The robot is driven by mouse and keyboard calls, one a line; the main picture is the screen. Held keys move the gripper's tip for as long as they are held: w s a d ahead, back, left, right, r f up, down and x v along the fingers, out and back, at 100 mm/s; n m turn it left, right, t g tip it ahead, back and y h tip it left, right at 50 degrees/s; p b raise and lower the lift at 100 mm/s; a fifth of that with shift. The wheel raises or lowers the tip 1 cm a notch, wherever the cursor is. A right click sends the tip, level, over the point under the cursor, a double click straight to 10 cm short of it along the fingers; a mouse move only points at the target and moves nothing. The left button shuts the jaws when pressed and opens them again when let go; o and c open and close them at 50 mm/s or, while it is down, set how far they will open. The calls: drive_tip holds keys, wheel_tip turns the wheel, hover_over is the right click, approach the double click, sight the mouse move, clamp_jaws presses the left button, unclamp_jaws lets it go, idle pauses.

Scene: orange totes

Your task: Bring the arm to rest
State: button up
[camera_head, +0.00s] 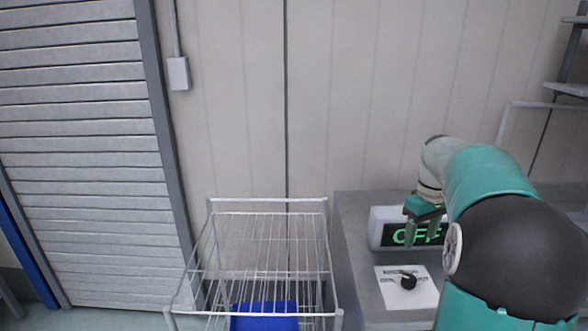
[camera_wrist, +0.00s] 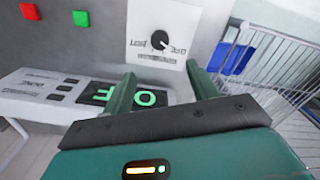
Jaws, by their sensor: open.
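My gripper (camera_head: 422,226) is at the right of the head view, in front of a display (camera_head: 392,232) with green letters reading OFF. Its fingers cover part of the display. In the wrist view my gripper (camera_wrist: 160,90) has its two green fingers spread apart with nothing between them. Beyond the fingertips is a white panel with a black rotary knob (camera_wrist: 158,39). In the head view the knob (camera_head: 408,282) sits below the display, apart from the fingers. My teal and black arm is bent at the right.
A wire rack (camera_head: 268,215) with a blue bin (camera_head: 265,315) stands left of the grey cabinet (camera_head: 355,270). Red (camera_wrist: 30,11) and green (camera_wrist: 81,18) buttons show in the wrist view. A slatted shutter (camera_head: 80,150) is at the left. Shelving is at the far right.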

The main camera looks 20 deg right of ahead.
drive_tip(key=s+a+r+t+h, duration=0.1)
drive_tip(key=s+a+r, duration=0.15)
drive_tip(key=a, duration=0.65)
drive_tip(key=s+a+r+t, duration=0.1)
drive_tip(key=s+a+r, duration=0.15)
drive_tip(key=a, duration=0.65)
drive_tip(key=s+a+f+m+t+y, duration=0.1)
drive_tip(key=s+a+f+t, duration=0.2)
drive_tip(key=s+a, duration=0.9)
drive_tip(key=shift+a+f+t, duration=0.3)
drive_tip(key=shift+a+f, duration=0.3)
drive_tip(key=shift+f, duration=0.05)
drive_tip(key=shift+s, duration=0.1)
drive_tip(key=c, duration=0.5)
drive_tip(key=shift+d+m, duration=0.15)
drive_tip(key=shift+m, duration=0.15)
